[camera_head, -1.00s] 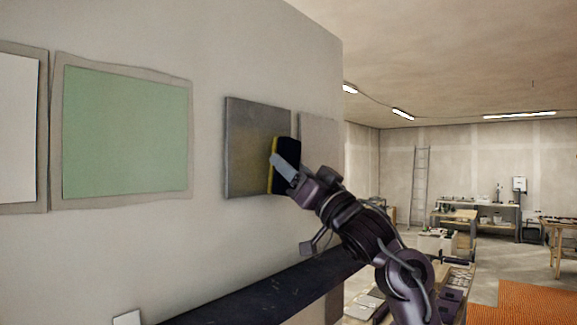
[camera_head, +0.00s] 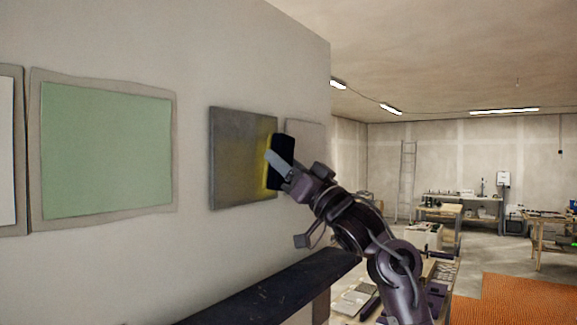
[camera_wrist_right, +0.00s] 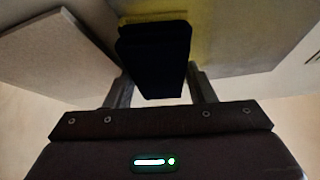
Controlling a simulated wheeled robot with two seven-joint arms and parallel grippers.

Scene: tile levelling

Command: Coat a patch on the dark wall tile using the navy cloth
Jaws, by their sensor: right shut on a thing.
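The dark wall tile (camera_head: 232,160) hangs on the pale wall, right of a green panel. A yellow patch (camera_head: 267,150) shows along its right part. My right gripper (camera_head: 278,165) is shut on the navy cloth (camera_head: 283,148), a dark pad, at the tile's right edge. In the right wrist view the cloth (camera_wrist_right: 155,60) sits between the two fingers, with yellow (camera_wrist_right: 155,18) just beyond it and on the tile surface (camera_wrist_right: 225,35). Whether the cloth touches the tile cannot be told. The cloth hides part of the tile's right edge. My left gripper is out of view.
A green panel (camera_head: 105,150) and a white panel (camera_head: 6,150) are on the wall at left. A lighter grey tile (camera_head: 305,135) is just right of the dark one. A dark shelf (camera_head: 270,290) juts below. Benches (camera_head: 465,205) stand far behind.

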